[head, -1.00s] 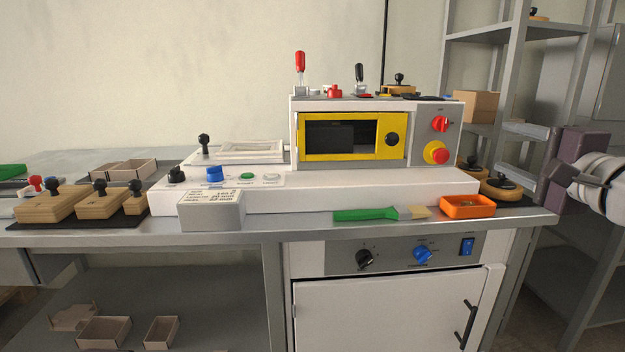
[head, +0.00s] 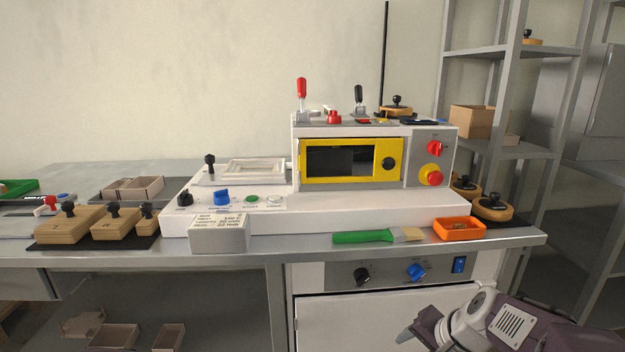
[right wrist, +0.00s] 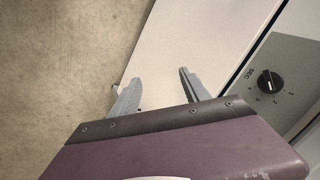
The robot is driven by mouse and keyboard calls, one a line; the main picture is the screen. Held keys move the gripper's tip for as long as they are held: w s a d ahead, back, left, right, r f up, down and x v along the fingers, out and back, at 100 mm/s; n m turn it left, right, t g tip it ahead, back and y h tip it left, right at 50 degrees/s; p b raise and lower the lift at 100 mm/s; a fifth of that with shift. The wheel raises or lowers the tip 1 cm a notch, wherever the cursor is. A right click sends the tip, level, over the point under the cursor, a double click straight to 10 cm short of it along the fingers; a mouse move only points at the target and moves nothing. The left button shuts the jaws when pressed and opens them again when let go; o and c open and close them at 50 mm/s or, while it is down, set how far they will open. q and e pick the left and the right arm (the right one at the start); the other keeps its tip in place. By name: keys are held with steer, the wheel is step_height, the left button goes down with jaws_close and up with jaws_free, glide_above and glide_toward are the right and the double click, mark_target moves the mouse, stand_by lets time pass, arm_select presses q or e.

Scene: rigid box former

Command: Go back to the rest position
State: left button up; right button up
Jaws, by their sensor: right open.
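My right gripper (head: 405,337) is low at the bottom right of the head view, in front of the cabinet below the bench. In the right wrist view my right gripper (right wrist: 157,88) has its two grey fingers apart with nothing between them. The white cabinet door (right wrist: 185,40) shows behind the fingers. My left gripper is not in view.
The box former (head: 375,205) stands on the bench above my right gripper. A green-handled brush (head: 362,237) and an orange tray (head: 441,236) lie near the bench's front edge (head: 400,252). A metal shelf rack (head: 478,52) stands at right. A control panel (right wrist: 288,75) is beside the gripper.

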steer(key=s+a+f+n+g+h+p, duration=0.1)
steer(key=s+a+f+n+g+p, duration=0.2)
steer(key=s, duration=0.4)
steer(key=s+a+f+n+g+h+p, duration=0.1)
steer(key=s+f+n+g+p, duration=0.1)
steer(key=s+f+n, duration=0.35)
arm_select(q)
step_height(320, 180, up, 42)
steer(key=p, duration=3.5)
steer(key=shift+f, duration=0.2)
arm_select(e)
step_height(320, 180, up, 38)
steer(key=shift+s+t, duration=0.2)
steer(key=shift+t, duration=0.1)
steer(key=shift+d+r, duration=0.1)
